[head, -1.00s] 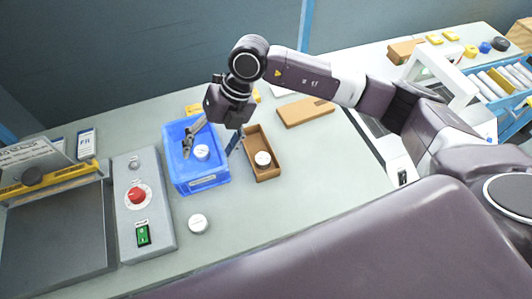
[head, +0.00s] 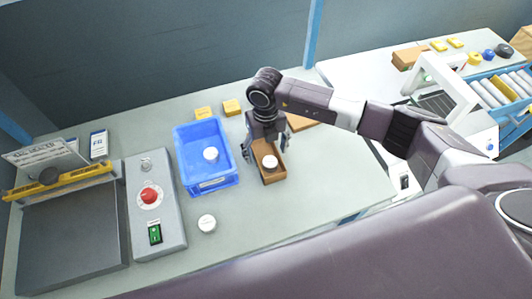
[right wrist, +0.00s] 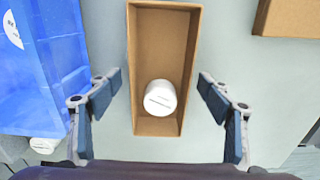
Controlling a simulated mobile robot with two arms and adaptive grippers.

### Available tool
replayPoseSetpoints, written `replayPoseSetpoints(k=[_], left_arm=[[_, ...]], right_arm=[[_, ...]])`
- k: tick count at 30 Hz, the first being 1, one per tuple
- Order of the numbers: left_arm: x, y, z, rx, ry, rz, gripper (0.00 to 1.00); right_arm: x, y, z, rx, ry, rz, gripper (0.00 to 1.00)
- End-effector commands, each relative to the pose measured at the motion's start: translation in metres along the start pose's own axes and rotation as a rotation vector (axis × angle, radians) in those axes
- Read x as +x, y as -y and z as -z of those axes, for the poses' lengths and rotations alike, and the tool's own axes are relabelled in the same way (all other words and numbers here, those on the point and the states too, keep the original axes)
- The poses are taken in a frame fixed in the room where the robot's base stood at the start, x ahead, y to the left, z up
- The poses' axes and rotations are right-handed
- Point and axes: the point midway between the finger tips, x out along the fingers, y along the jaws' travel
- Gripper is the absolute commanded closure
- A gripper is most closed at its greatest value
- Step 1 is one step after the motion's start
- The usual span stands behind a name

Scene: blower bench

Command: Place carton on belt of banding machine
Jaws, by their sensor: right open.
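The open brown carton (head: 271,178) stands on the bench, with a white round lidded item (head: 270,161) inside. In the right wrist view the carton (right wrist: 146,60) lies between my two fingers, with the white item (right wrist: 160,98) in its near half. My right gripper (head: 267,148) is open, its fingers on either side of the carton with visible gaps in the wrist view (right wrist: 158,95). The banding machine has a white arch (head: 455,75) over a dark belt (head: 437,103) at the right. My left gripper is not in view.
A blue bin (head: 207,187) with a white item stands close left of the carton. A flat brown carton (head: 303,123) lies behind my right gripper. Bench right of the carton is clear.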

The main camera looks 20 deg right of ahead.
Motion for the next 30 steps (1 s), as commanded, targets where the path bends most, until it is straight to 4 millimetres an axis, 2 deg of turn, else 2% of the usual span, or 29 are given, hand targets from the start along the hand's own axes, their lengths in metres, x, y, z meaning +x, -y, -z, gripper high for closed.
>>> replayPoseSetpoints(k=[9,23,30], left_arm=[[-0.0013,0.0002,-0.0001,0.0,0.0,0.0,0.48],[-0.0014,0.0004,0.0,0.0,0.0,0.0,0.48],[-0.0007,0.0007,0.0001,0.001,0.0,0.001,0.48]], right_arm=[[0.0059,0.0002,-0.0002,0.0,0.001,0.0,0.29],[0.0051,0.0002,-0.0005,0.0,0.002,-0.001,0.78],[0.0033,0.0002,-0.0009,0.0,0.002,-0.001,0.78]])
